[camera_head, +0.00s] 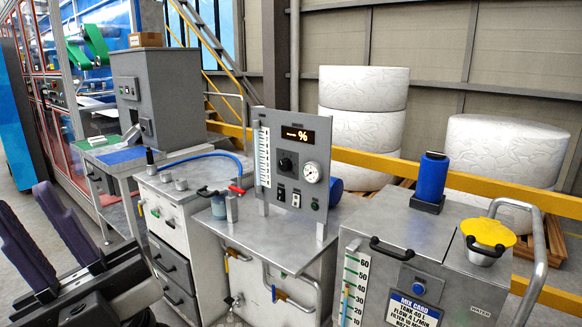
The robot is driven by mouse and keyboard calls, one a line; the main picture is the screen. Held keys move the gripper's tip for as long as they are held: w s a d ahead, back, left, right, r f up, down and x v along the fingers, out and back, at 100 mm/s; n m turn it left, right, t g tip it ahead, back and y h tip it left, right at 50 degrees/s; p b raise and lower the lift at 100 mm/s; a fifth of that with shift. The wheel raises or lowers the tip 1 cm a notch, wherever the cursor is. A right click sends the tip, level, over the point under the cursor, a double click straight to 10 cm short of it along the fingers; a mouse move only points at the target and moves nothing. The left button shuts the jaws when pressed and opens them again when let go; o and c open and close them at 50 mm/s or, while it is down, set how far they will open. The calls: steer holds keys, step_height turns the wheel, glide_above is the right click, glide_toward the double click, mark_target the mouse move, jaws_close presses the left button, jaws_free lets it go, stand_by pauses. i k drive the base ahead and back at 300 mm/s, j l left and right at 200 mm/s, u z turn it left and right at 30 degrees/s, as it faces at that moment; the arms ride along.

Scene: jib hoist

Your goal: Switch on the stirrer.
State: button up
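A grey steel tank (472,255) stands at the right with a blue motor-like cylinder (432,176) on top. An upright control panel (318,146) in the middle has a lit "%" display (298,134), a black knob (286,163), two small switches (288,195) and a round gauge (312,172). No readable label names the stirrer's switch. My gripper (22,197) is at the lower left, fingers apart and empty, away from the panel and tank.
A metal bench (275,243) with pipes and valves carries the panel. A drawer cabinet (171,214) with a blue hose (205,154) stands left of it. A yellow rail (555,203) and white drums (363,105) are behind. A yellow cap (487,233) and curved bar (538,265) are at the right.

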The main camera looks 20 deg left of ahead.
mark_target(296, 201)
steer(key=i+j, duration=0.2)
steer(key=i, duration=0.3)
steer(key=i+j+u, duration=0.15)
steer(key=i, duration=0.4)
steer(key=j, duration=0.1)
